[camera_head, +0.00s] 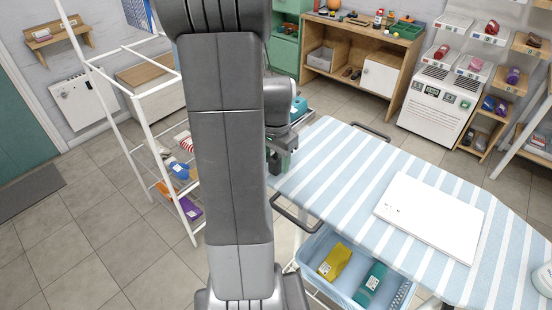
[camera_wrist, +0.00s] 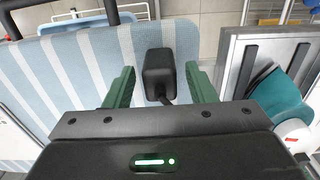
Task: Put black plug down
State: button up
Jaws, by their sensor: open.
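The black plug (camera_wrist: 158,73) is a dark block with a short cord, seen in the wrist view on the blue-and-white striped board (camera_wrist: 84,66), near its end. My gripper (camera_wrist: 159,82) is open, with one green finger on each side of the plug and a visible gap on both sides. In the head view my arm covers most of the gripper (camera_head: 280,160), and the plug cannot be made out there. The striped board (camera_head: 335,165) also shows in the head view, with the gripper at its left end.
A white panel (camera_head: 430,215) lies on the board's right part. A blue basket (camera_head: 345,265) with yellow and teal items is below the board. A white rack (camera_head: 150,110) stands at left. A grey tray (camera_wrist: 270,60) with a teal item lies right of the gripper in the wrist view.

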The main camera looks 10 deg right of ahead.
aim_at(276, 157)
notch_tip(276, 157, up, 12)
jog(key=shift+r+p, duration=0.15)
jog(key=shift+p, duration=0.15)
dwell(0.4)
notch_tip(276, 157, down, 12)
jog(key=shift+f, duration=0.1)
notch_tip(276, 157, up, 3)
jog(key=shift+r, duration=0.45)
